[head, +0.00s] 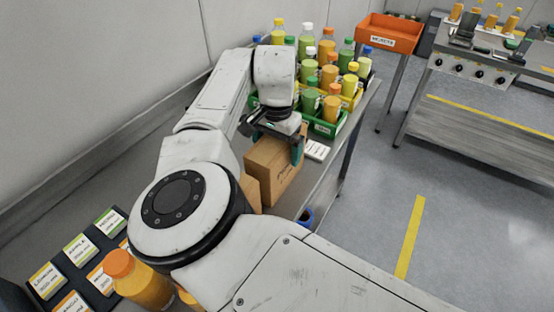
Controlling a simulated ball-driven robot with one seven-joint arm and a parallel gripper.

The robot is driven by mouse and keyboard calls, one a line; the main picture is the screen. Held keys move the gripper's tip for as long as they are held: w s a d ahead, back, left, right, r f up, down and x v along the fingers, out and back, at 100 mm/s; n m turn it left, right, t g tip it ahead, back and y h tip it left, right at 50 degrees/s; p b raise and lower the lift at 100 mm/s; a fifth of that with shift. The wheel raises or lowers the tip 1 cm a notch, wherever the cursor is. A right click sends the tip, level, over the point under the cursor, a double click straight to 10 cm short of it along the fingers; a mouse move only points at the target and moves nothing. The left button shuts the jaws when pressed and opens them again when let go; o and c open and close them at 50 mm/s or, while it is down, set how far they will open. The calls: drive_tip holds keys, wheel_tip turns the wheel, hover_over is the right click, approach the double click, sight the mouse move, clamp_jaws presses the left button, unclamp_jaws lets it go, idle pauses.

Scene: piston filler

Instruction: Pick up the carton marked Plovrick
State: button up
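A brown carton (264,169) stands upright on the grey bench below my gripper, with dark print on its right face that is too small to read, so I cannot confirm the name Plovrick. My gripper (273,140) points down at the carton's top. One teal-tipped finger overlaps the upper right part of the carton. The other finger's tip is hidden. The fingers are apart, but I cannot tell whether they press on the carton. A second brown carton (250,192) is partly hidden behind my arm.
Green and yellow crates of bottles (326,129) stand just beyond the carton. A white label card (317,150) lies beside it. Wall runs along the left. A label rack (73,262) and orange bottle (137,280) are near. An orange rejects bin (389,34) stands beyond the bench.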

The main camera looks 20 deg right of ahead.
drive_tip(key=shift+c, duration=0.4)
drive_tip(key=shift+r, duration=0.1)
clamp_jaws()
idle(0.4)
